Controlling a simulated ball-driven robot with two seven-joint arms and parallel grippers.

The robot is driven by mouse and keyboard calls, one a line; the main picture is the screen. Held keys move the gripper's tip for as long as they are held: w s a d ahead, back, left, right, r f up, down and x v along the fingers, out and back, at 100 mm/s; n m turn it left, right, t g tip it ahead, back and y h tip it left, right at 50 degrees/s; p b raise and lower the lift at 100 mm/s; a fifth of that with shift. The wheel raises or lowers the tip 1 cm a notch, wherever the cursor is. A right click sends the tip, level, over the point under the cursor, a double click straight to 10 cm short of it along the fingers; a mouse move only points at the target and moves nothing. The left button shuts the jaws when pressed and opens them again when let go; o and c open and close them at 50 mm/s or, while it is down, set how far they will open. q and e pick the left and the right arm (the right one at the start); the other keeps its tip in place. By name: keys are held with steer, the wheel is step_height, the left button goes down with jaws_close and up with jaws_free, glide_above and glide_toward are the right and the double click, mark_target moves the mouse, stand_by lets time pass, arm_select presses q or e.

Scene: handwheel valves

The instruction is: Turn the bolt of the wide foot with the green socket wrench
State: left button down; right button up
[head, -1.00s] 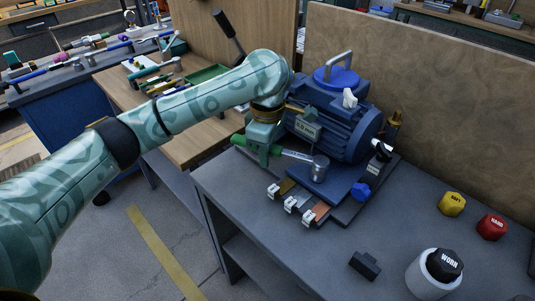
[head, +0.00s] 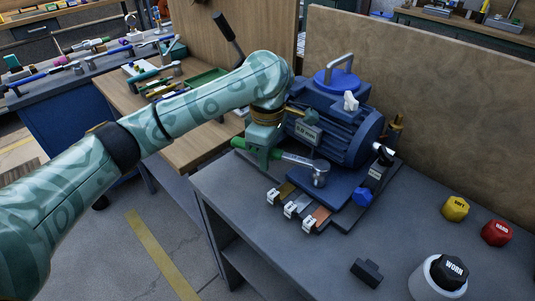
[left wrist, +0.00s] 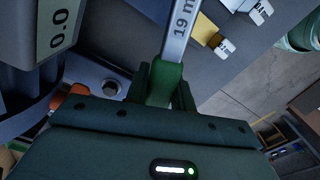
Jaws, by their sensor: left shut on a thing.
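The blue motor (head: 338,122) stands on the bench with its handle on top. My left gripper (head: 262,150) is at its near left side, shut on the green handle (head: 240,144) of the socket wrench. The handle also shows between the jaws in the left wrist view (left wrist: 165,82). The wrench's steel shank (head: 298,160) points right to its socket head (head: 321,175), which is over the blue foot area in front of the motor. Whether the socket sits on a bolt cannot be told. In the left wrist view the shank (left wrist: 180,32) carries a "19 m" marking.
Several labelled shim tabs (head: 296,208) lie in front of the motor. A black block (head: 367,271), yellow piece (head: 455,208), red piece (head: 496,233) and "WORN" container (head: 437,277) stand on the right.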

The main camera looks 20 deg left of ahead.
arm_select(q)
steer(key=shift+w+r, duration=0.1)
steer(key=shift+r+h, duration=0.3)
steer(key=shift+r, duration=0.15)
steer(key=shift+r, duration=0.1)
stand_by(0.3)
steer(key=shift+s+n+p, duration=0.4)
steer(key=shift+s+p, duration=0.05)
steer(key=shift+p, duration=0.3)
steer(key=shift+f, duration=0.3)
steer(key=shift+r+h, duration=0.2)
steer(key=shift+h, duration=0.2)
steer(key=shift+d, duration=0.1)
steer(key=shift+r, duration=0.1)
